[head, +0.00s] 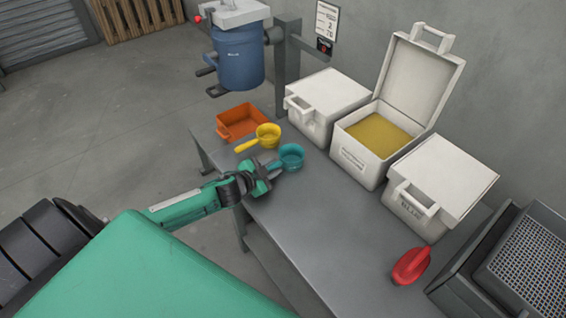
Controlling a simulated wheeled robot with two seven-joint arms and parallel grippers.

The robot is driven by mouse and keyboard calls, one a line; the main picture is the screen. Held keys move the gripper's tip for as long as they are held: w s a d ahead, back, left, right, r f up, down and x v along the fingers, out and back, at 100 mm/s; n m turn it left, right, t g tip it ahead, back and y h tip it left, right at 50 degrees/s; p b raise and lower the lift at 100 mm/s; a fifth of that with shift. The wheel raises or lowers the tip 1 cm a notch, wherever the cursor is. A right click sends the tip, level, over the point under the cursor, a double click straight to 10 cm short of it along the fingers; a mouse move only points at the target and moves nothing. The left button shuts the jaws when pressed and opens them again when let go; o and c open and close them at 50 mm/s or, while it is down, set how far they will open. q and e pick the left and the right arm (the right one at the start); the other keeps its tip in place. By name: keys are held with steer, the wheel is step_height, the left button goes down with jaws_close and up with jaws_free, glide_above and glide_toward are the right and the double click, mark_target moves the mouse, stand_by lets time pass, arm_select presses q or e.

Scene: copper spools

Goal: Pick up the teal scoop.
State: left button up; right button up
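The teal scoop (291,156) is at the left part of the grey table, its round cup facing up. Its handle points down-left toward my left gripper (270,170). My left gripper is at the handle end, with the fingers close around or against it. The fingers hide part of the handle, and I cannot tell whether they are closed on it. The scoop looks level, on or very near the tabletop. My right gripper is not in view.
A yellow scoop (267,135) and an orange tray (241,121) lie just behind the teal scoop. White boxes line the wall side; the open middle box (363,165) holds yellow grains. A red scoop (410,266) lies at the right. The table's middle (315,215) is clear.

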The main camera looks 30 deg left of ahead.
mark_target(271, 165)
arm_select(q)
steer(key=shift+c, duration=0.2)
jaws_close()
steer(key=shift+r, duration=0.15)
step_height(271, 165, up, 20)
stand_by(0.3)
steer(key=shift+c, duration=2.2)
jaws_free()
jaws_close()
